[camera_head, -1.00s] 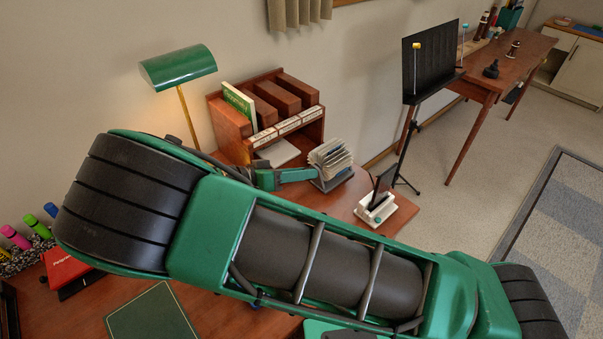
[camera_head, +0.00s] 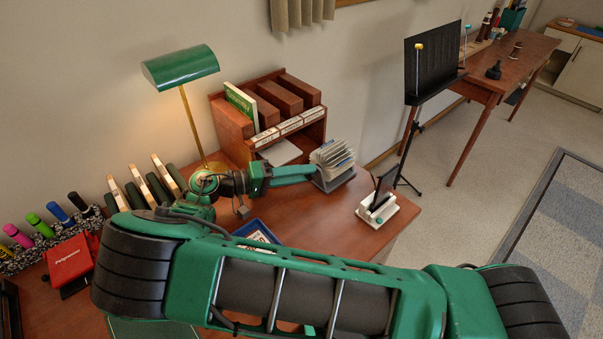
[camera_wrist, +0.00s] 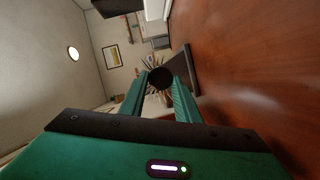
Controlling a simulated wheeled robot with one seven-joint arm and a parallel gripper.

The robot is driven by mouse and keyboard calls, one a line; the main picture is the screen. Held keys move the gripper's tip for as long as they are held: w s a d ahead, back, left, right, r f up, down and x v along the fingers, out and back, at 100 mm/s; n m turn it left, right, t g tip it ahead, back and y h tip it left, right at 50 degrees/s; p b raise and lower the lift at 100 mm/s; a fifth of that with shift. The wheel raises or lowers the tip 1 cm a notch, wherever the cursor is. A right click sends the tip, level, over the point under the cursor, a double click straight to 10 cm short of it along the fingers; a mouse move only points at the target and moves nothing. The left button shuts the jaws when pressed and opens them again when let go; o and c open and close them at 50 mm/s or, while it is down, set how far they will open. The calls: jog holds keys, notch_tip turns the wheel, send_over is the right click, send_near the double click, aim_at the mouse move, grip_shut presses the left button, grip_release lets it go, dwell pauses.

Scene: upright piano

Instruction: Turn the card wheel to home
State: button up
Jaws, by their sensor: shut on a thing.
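The card wheel (camera_head: 334,157) stands on the wooden desk beside the wooden letter rack, its pale cards fanned out above a dark base. My gripper (camera_head: 314,172) reaches it from the left, low over the desk. In the wrist view the two green fingers of my gripper (camera_wrist: 161,82) are shut on a round black knob (camera_wrist: 160,77) at the side of the wheel. The card edges (camera_wrist: 148,63) fan out behind the knob, partly hidden by it and the fingers. The markings on the cards are too small to read.
The wooden letter rack (camera_head: 234,122) stands behind my wrist. A green lamp (camera_head: 181,67) is at the left. A white-based holder (camera_head: 378,208) stands right of the wheel near the desk edge. A blue tray (camera_head: 257,232) lies near my forearm. Bare desk (camera_head: 310,215) lies in front.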

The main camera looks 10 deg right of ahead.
jog(key=shift+a+f, duration=0.1)
jog(key=shift+a, duration=0.05)
jog(key=o, duration=1)
jog(key=shift+r, duration=0.45)
jog(key=o, duration=0.4)
jog(key=r, duration=0.3)
jog(key=shift+s+a+r, duration=0.2)
jog(key=shift+a+r, duration=0.1)
jog(key=shift+a, duration=0.1)
jog(key=s+a+r, duration=0.6)
jog(key=s+a, duration=0.1)
jog(key=shift+s+a+r, duration=0.2)
jog(key=shift+s+a, duration=0.05)
jog(key=c, duration=0.4)
